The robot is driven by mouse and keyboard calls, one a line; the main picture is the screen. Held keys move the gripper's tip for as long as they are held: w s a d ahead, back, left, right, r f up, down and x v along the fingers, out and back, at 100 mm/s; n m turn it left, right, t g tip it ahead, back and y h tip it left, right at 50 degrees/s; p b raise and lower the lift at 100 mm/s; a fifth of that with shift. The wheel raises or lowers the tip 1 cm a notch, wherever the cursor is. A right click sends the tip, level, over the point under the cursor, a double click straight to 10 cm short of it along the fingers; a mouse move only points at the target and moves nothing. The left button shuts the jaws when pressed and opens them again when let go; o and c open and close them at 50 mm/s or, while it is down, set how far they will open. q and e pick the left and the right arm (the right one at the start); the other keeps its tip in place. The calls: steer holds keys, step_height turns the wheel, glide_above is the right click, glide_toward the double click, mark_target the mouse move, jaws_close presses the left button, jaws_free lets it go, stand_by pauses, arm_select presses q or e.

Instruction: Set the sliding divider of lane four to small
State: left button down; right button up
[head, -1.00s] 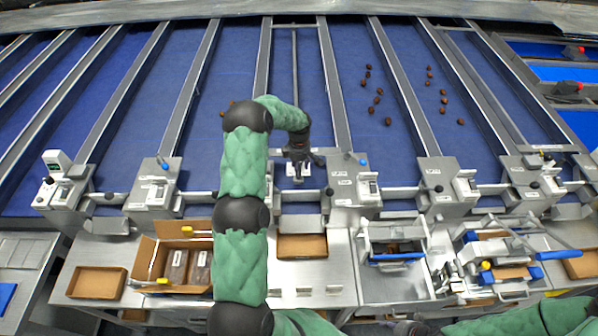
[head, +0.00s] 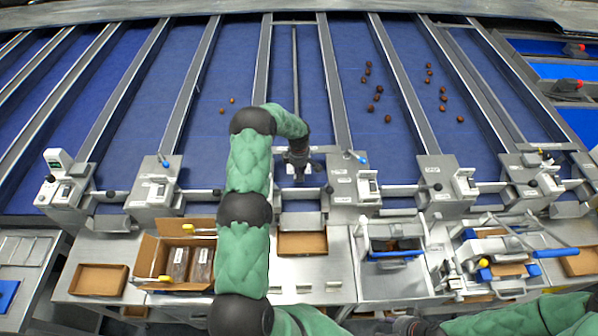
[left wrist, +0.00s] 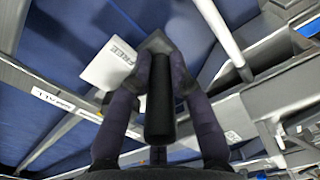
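My left gripper (head: 298,168) is at the front end of the lane that has a long thin divider bar (head: 295,80) running along its middle. In the left wrist view, its two dark fingers (left wrist: 160,62) stand on both sides of a black cylindrical handle (left wrist: 160,105) and close in on it near their tips. A white tag reading FREE (left wrist: 110,64) sits beside the left fingertip. The gripper hides most of the handle in the head view. A dark end of my right arm (head: 402,326) shows at the bottom edge, its fingers not clear.
Grey metal posts (head: 352,185) with small levers flank the lane. An empty cardboard tray (head: 302,244) lies below it, and an open carton (head: 150,258) with packs stands to the left. Brown dates (head: 378,98) lie in lanes to the right, and two lie in a lane to the left.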

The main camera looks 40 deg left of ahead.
arm_select(q)
steer(key=w+d+b, duration=0.3)
steer(key=d+b, duration=0.1)
steer(key=b, duration=0.1)
steer(key=shift+w+d, duration=0.35)
steer(key=c, duration=1.1)
jaws_free()
steer(key=shift+c, duration=0.2)
step_height(320, 180, up, 12)
